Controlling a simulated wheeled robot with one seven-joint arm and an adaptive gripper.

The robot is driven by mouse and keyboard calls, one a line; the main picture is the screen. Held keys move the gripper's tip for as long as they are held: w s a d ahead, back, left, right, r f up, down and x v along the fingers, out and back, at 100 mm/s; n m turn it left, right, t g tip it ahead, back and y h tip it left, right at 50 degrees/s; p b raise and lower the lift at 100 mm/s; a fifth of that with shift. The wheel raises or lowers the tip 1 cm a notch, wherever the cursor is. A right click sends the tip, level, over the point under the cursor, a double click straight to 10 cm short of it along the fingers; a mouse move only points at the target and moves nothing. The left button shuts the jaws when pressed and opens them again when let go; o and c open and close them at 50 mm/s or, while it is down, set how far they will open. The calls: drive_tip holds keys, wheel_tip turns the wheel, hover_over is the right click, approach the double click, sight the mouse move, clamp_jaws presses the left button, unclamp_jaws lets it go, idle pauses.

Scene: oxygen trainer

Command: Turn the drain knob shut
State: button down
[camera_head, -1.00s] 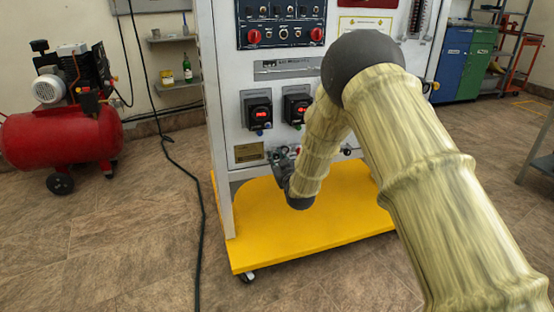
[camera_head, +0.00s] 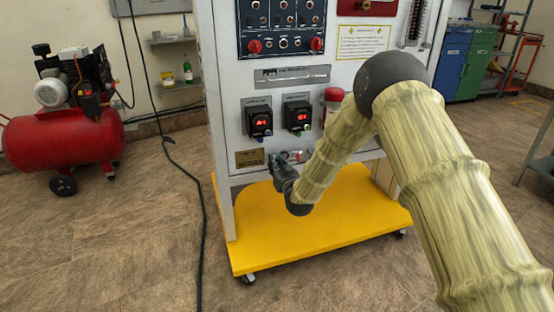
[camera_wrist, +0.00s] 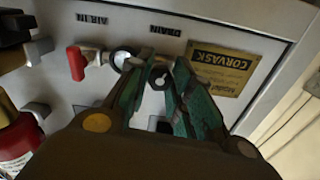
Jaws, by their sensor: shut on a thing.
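The drain knob (camera_wrist: 159,77) is a small dark, rounded fitting below the DRAIN label (camera_wrist: 166,30) in the wrist view. My gripper (camera_wrist: 165,66) has its two green fingers on either side of the knob and is shut on it. The fingers hide much of the knob, so I cannot tell how far it is turned. In the head view my gripper (camera_head: 279,168) is at the lower front of the white panel (camera_head: 232,126), and the knob is hidden there.
A red-handled valve (camera_wrist: 76,63) by the AIR IN label sits left of my fingers in the wrist view. A brass plate (camera_wrist: 220,71) is to the right. The yellow base (camera_head: 300,238) juts out below the panel.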

drive_tip(key=m+p, duration=0.2)
drive_tip(key=m, duration=0.1)
drive_tip(key=shift+d+m, duration=0.1)
drive_tip(key=shift+m, duration=0.3)
drive_tip(key=m+p, duration=0.1)
drive_tip(key=m, duration=0.2)
drive_tip(key=shift+f+m, duration=0.1)
drive_tip(key=shift+m, duration=0.2)
drive_tip(key=shift+m+b, duration=4.7)
drive_tip(key=shift+m, duration=7.4)
drive_tip(key=c, duration=1.2)
unclamp_jaws()
drive_tip(key=shift+c, duration=0.2)
